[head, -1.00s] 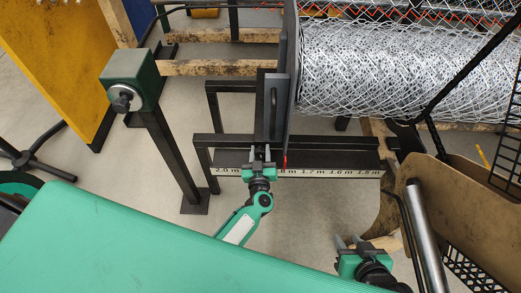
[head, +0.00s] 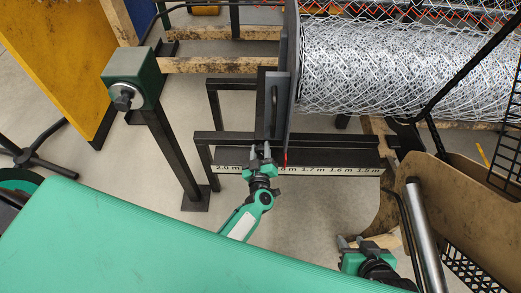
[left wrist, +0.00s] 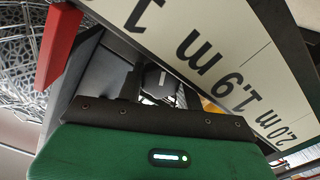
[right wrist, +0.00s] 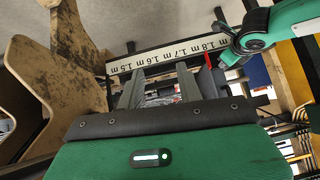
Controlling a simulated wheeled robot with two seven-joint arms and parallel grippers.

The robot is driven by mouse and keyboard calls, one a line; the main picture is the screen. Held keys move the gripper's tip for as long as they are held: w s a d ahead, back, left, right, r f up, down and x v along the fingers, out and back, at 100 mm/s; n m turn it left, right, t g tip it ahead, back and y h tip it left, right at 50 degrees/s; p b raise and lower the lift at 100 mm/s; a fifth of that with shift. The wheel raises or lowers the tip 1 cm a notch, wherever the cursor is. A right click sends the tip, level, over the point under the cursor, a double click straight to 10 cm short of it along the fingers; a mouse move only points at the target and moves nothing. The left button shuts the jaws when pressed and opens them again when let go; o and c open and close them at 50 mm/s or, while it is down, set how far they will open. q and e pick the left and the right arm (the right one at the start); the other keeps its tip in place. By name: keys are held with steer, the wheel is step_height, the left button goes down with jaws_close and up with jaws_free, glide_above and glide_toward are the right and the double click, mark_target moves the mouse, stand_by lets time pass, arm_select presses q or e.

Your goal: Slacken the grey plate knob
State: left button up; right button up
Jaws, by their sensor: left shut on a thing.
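The grey plate (head: 277,105) stands upright beside the wire mesh roll, above the metre scale. My left gripper (head: 260,153) is at the plate's lower end, its fingers pointing up the picture. In the left wrist view a dark knob (left wrist: 160,82) with a pale mark shows between the fingers, which are shut on it. In the head view the knob is hidden by the fingers. My right gripper (head: 351,241) is at the lower right, apart from the plate. In the right wrist view its two fingers (right wrist: 160,90) are spread with nothing between them.
The scale rail (head: 325,171) runs just beyond my left gripper, with a red pointer (left wrist: 60,45) close by. The mesh roll (head: 400,70) lies to the right. A green post box (head: 135,75) stands left. A brown panel (head: 450,210) is right of my right gripper.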

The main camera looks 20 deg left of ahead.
arm_select(q)
steer(key=o, duration=1)
steer(key=shift+s, duration=0.1)
steer(key=p+v, duration=0.1)
steer(key=v, duration=1.2)
steer(key=shift+s+d, duration=0.1)
steer(key=shift+s, duration=0.25)
arm_select(e)
steer(key=d, duration=0.1)
steer(key=s+d+g, duration=0.1)
steer(key=s+d+g+h, duration=0.1)
steer(key=shift+r, duration=0.35)
